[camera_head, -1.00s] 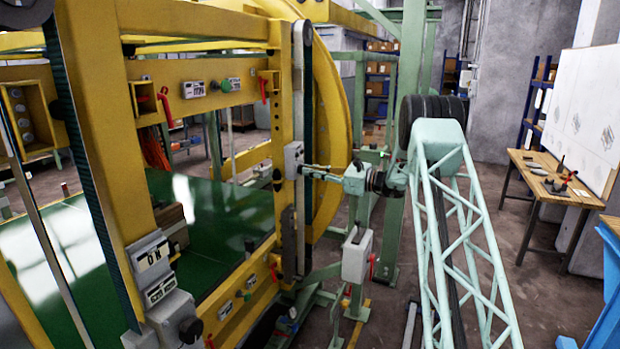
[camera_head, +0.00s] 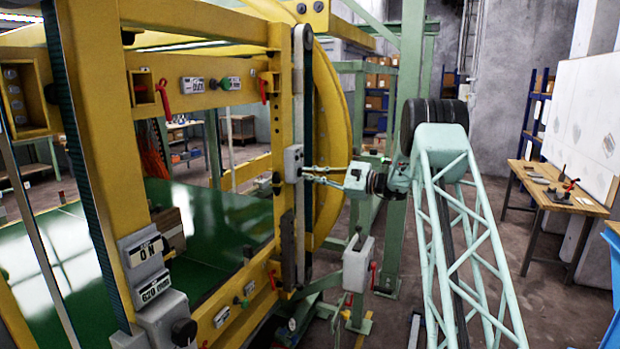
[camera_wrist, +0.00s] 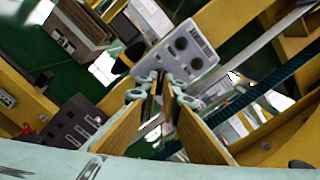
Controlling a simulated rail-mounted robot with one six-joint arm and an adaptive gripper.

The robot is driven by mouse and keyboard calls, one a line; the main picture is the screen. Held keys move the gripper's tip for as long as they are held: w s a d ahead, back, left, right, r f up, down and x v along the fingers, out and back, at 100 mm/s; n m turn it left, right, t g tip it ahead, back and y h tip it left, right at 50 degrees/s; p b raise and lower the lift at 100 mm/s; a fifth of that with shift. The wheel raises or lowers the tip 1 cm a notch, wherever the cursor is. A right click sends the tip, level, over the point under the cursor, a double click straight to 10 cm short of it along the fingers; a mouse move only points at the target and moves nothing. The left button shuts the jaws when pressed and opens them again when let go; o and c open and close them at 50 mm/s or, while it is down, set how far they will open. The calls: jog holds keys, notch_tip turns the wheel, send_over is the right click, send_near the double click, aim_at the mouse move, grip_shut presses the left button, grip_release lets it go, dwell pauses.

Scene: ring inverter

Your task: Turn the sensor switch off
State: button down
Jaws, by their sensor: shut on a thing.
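A grey switch box (camera_head: 293,163) is mounted on the upright yellow post of the ring frame. My gripper (camera_head: 303,174) reaches it from the right, with its fingertips at the box's right side. In the wrist view the grey box (camera_wrist: 188,52) shows a face with several dark round parts and a small label. My gripper (camera_wrist: 163,85) has its tips against the lower edge of that box, shut on a small part there. I take this part to be the sensor switch. It is mostly hidden between the fingertips, and its position cannot be read.
Another grey box (camera_head: 357,262) on a stand is below my arm. A green floor plate (camera_head: 220,215) lies inside the frame. A wooden workbench (camera_head: 560,195) stands at right.

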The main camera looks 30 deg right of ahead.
dwell(0.3)
jog(key=c, duration=2.8)
grip_release()
jog(key=shift+s, duration=0.1)
jog(key=shift+v, duration=6)
